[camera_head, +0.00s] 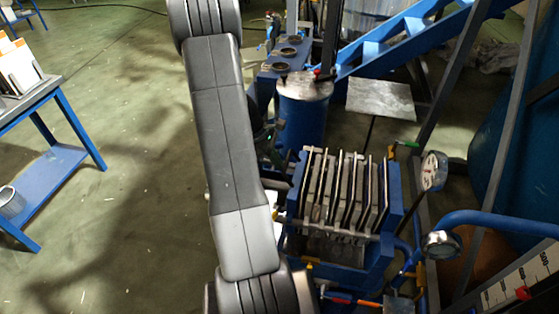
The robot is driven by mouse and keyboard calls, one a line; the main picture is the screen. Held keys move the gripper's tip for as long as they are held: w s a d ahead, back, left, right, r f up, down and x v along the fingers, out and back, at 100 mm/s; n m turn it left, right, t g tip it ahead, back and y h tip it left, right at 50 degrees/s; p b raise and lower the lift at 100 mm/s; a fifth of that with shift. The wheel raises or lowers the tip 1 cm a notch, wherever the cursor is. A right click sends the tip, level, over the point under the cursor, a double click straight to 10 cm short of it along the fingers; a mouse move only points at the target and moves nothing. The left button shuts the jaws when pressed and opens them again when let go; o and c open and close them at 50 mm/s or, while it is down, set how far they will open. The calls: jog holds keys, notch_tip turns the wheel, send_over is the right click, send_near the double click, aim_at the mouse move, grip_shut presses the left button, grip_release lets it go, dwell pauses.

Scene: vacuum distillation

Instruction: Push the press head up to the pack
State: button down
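The pack (345,190) is a row of several upright pale plates in a blue press frame, right of the middle. A blue end plate, which looks like the press head (298,172), stands at the left end of the pack. I cannot tell whether a gap lies between them. My grey and black arm runs down the middle of the view, left of the press. A dark part with a small green light shows behind the arm, near the press head. It may belong to my gripper, but no fingertips can be made out. Contact with the press cannot be told.
A blue drum (303,115) with a metal lid stands behind the press. A pressure gauge (433,171) and blue pipe (495,220) are at its right. A blue table (55,170) is at the far left. Open floor (125,130) lies between table and arm.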

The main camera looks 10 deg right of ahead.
jog(key=shift+s+d+b, duration=0.35)
jog(key=shift+s+d, duration=0.6)
jog(key=shift+d, duration=1.3)
jog(key=shift+s+d+b, duration=0.3)
jog(key=shift+s+d, duration=0.65)
jog(key=shift+d, duration=1.3)
jog(key=shift+s+d+b, duration=0.35)
jog(key=shift+s+d, duration=0.6)
jog(key=shift+d, duration=1.3)
notch_tip(320, 180, up, 9)
jog(key=a+p, duration=0.1)
jog(key=p, duration=0.6)
jog(key=shift+w, duration=0.25)
jog(key=shift+a, duration=0.1)
